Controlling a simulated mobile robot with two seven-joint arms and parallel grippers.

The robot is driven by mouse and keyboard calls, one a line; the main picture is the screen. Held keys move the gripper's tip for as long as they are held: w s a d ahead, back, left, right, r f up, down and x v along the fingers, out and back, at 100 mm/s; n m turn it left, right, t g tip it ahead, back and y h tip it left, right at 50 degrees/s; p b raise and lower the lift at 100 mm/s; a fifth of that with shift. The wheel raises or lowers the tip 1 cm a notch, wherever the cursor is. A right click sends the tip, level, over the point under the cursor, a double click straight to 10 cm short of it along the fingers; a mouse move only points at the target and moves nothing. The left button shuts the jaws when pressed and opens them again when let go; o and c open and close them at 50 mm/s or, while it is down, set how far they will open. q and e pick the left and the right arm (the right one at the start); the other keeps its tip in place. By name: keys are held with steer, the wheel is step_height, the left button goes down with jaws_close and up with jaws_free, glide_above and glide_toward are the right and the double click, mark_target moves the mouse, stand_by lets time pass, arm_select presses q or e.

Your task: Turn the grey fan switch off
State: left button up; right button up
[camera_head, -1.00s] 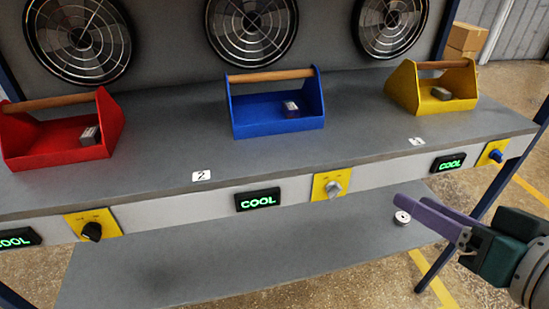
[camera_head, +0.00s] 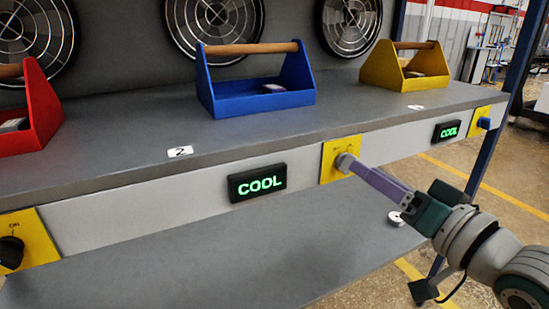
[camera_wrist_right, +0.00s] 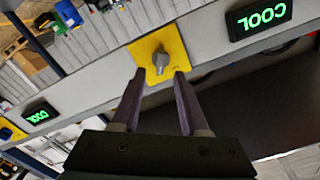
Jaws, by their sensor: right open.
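The grey fan switch (camera_head: 345,162) is a knob on a yellow plate (camera_head: 329,163) on the front edge of the bench, right of the middle COOL display. My right gripper (camera_head: 352,167) reaches it from the lower right, and its purple fingers partly cover the knob in the head view. In the right wrist view the grey switch (camera_wrist_right: 160,61) shows just beyond and between the two parted fingertips of my right gripper (camera_wrist_right: 160,74). I cannot tell whether a finger touches it. My left gripper is not in view.
Green COOL displays (camera_head: 257,183) sit along the bench front. A black knob (camera_head: 11,250) is at left, a blue knob (camera_head: 484,123) at right. Red (camera_head: 40,112), blue (camera_head: 262,102) and yellow (camera_head: 405,75) toolboxes stand on the bench top. A lower shelf (camera_head: 215,262) lies below.

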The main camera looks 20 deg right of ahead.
mark_target(347, 163)
steer(key=w, duration=0.3)
steer(key=shift+w+a+b, duration=0.2)
steer(key=shift+w+b, duration=0.15)
steer(key=shift+w, duration=0.05)
jaws_close()
